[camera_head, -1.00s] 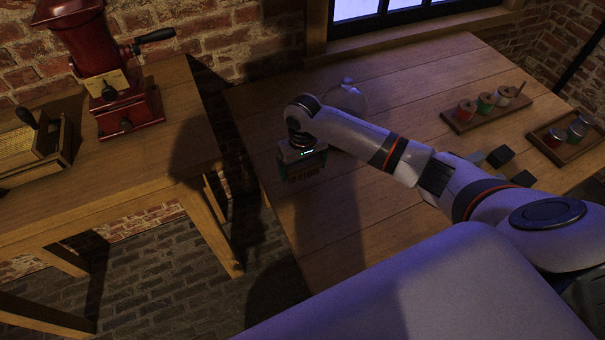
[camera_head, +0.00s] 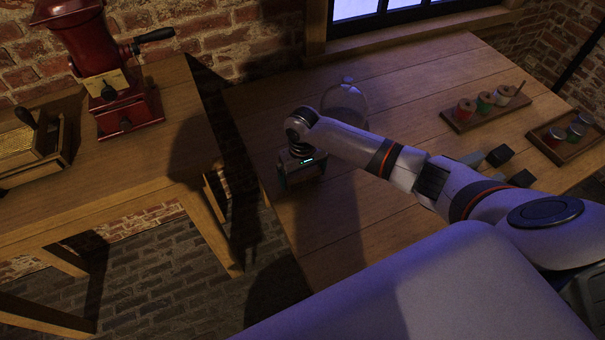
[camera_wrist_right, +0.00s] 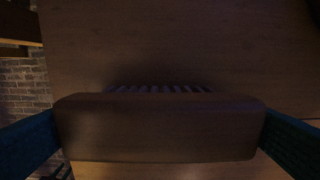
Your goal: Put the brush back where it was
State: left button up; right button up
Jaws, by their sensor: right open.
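The brush (camera_wrist_right: 155,128) fills the lower middle of the right wrist view. It has a dark wooden block back, and a row of bristles shows along its upper edge. My right gripper (camera_wrist_right: 157,140) is open, with one teal finger at each end of the block. I cannot tell whether the fingers touch it. In the head view my right gripper (camera_head: 302,180) points down over the left part of the table, and the brush cannot be made out there. My left gripper is not in view.
A clear glass jar (camera_head: 345,98) stands just behind my right arm. A wooden rack with spools (camera_head: 487,112) and a tray with small jars (camera_head: 561,152) are at the right, near several dark blocks (camera_head: 498,156). A red grinder (camera_head: 125,112) stands on the separate left table.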

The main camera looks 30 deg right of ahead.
aim_at(302, 172)
notch_tip(302, 172, up, 12)
dwell(0.4)
jog(key=shift+f, duration=0.1)
dwell(0.3)
